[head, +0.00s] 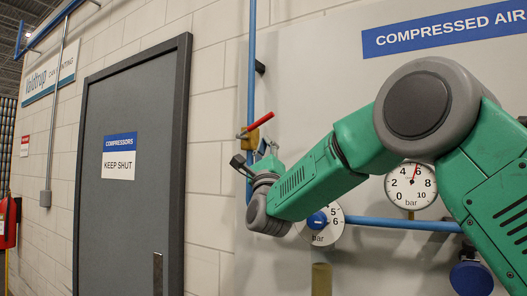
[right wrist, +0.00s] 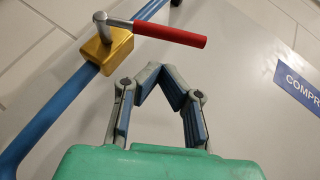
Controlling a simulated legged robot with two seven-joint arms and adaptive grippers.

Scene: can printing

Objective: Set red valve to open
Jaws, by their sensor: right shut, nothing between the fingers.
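The red valve handle (head: 260,122) sits on a brass valve body (head: 250,137) on a vertical blue pipe. The handle points to the right and slightly up, crosswise to the pipe. In the right wrist view the red handle (right wrist: 170,33) and brass body (right wrist: 105,48) are at the top, in front of the fingers. My right gripper (head: 254,156) is just below the valve in the head view. In the right wrist view its fingertips (right wrist: 163,70) meet, with nothing between them, and show apart from the handle. My left gripper is not in view.
A blue horizontal pipe (head: 400,224) runs below the plain gauge. A grey door (head: 135,220) is to the left. My right arm covers part of the panel.

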